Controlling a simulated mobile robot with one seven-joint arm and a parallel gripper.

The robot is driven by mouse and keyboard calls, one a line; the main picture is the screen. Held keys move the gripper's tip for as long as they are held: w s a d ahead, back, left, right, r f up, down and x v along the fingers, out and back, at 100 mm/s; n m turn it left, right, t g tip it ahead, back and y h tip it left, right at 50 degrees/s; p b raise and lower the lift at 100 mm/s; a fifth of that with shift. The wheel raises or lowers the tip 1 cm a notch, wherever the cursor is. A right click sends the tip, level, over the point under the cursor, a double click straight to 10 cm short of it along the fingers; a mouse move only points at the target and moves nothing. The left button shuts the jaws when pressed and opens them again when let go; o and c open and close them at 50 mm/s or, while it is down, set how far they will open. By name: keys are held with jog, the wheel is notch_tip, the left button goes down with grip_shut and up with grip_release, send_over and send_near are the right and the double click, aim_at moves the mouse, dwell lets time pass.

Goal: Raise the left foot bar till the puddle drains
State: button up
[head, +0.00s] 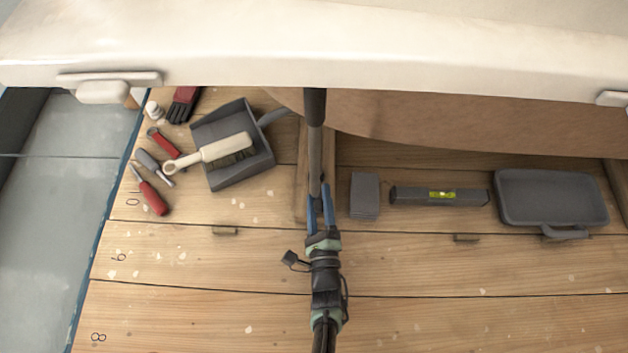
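The white tub or tray (300,45) spans the top of the head view; its inside and any puddle are out of sight. At its left end a pale bracket with a rounded cream piece (103,92) hangs below the rim; I cannot tell whether this is the left foot bar. My gripper (320,196) is at the middle, below the rim. Its blue fingers are on both sides of the lower end of a grey rod (314,160) and look shut on it. The rod's dark upper part reaches the rim, where its end is hidden.
A dustpan (262,160) with a brush (215,152), screwdrivers (150,193) and gloves (184,104) lie left on the plank floor. A grey block (365,195), a spirit level (410,196) and a grey tray with handle (550,198) lie right. The front planks are clear.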

jog(key=shift+w, duration=0.35)
grip_shut()
dwell(1.3)
